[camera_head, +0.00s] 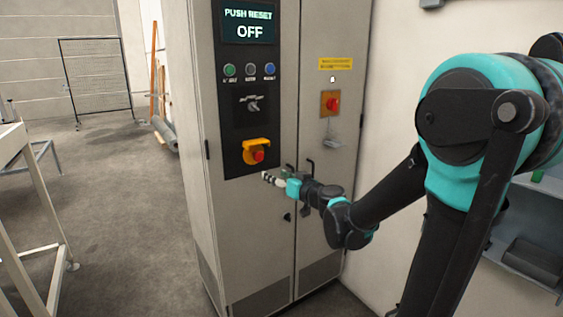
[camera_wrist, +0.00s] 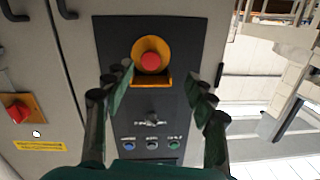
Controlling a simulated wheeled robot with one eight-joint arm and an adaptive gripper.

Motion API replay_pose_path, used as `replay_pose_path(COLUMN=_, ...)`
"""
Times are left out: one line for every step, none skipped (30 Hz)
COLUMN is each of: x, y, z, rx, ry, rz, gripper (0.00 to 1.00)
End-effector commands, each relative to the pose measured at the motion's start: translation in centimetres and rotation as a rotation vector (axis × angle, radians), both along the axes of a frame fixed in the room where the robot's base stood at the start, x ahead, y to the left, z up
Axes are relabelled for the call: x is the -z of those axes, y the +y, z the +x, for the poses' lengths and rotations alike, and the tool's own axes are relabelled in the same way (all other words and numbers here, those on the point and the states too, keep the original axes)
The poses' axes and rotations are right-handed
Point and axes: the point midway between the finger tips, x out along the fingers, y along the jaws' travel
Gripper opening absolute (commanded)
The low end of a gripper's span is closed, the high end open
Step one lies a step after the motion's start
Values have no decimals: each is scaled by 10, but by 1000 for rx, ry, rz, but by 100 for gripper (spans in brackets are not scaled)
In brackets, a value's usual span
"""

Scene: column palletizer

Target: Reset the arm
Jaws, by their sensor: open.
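A grey control cabinet (camera_head: 245,220) stands in the middle of the head view. Its screen (camera_head: 249,24) reads "PUSH RESET" and "OFF". Below it are a green button (camera_head: 230,70), a dark button (camera_head: 250,69) and a blue button (camera_head: 270,69), with labels too small to read surely. A rotary switch (camera_head: 252,104) sits under them, then a red mushroom button (camera_head: 258,155) in a yellow housing. My gripper (camera_head: 268,178) is open and empty in front of the cabinet, a little below the red button. In the wrist view the panel appears upside down, the red button (camera_wrist: 150,62) between my fingers.
A red switch on an orange plate (camera_head: 331,103) is on the right door, under a yellow label (camera_head: 336,64). Black door handles (camera_head: 309,166) stick out near my gripper. A shelf (camera_head: 520,265) stands at right, a pale frame (camera_head: 40,215) at left. The floor between is clear.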

Motion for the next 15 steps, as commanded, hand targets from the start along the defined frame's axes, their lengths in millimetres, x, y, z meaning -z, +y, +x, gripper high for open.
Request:
replay_pose_path(x=10, y=-3, z=-14, rx=-22, ry=32, rz=-27, gripper=56)
replay_pose_path(x=18, y=-5, z=-22, rx=-35, ry=59, rz=-44, gripper=56)
replay_pose_path(x=30, y=-8, z=-35, rx=-53, ry=103, rz=-72, gripper=56)
replay_pose_path(x=41, y=-11, z=-44, rx=-64, ry=139, rz=-95, gripper=56)
replay_pose_path(x=52, y=-16, z=-54, rx=-70, ry=178, rz=-118, gripper=56)
replay_pose_path(x=67, y=-22, z=-67, rx=-75, ry=234, rz=-149, gripper=56)
replay_pose_path(x=79, y=-28, z=-77, rx=-74, ry=278, rz=-173, gripper=56)
replay_pose_path(x=91, y=-35, z=-87, rx=-69, ry=325, rz=-197, gripper=56)
replay_pose_path(x=108, y=-46, z=-101, rx=-58, ry=390, rz=-230, gripper=56)
replay_pose_path(x=121, y=-54, z=-111, rx=-45, ry=440, rz=-255, gripper=56)
replay_pose_path(x=133, y=-64, z=-122, rx=-27, ry=491, rz=-280, gripper=56)
replay_pose_path(x=150, y=-79, z=-136, rx=4, ry=561, rz=-312, gripper=56)
replay_pose_path(x=162, y=-90, z=-147, rx=31, ry=611, rz=-336, gripper=56)
replay_pose_path(x=173, y=-102, z=-158, rx=62, ry=662, rz=-359, gripper=56)
replay_pose_path(x=187, y=-119, z=-173, rx=108, ry=728, rz=-388, gripper=56)
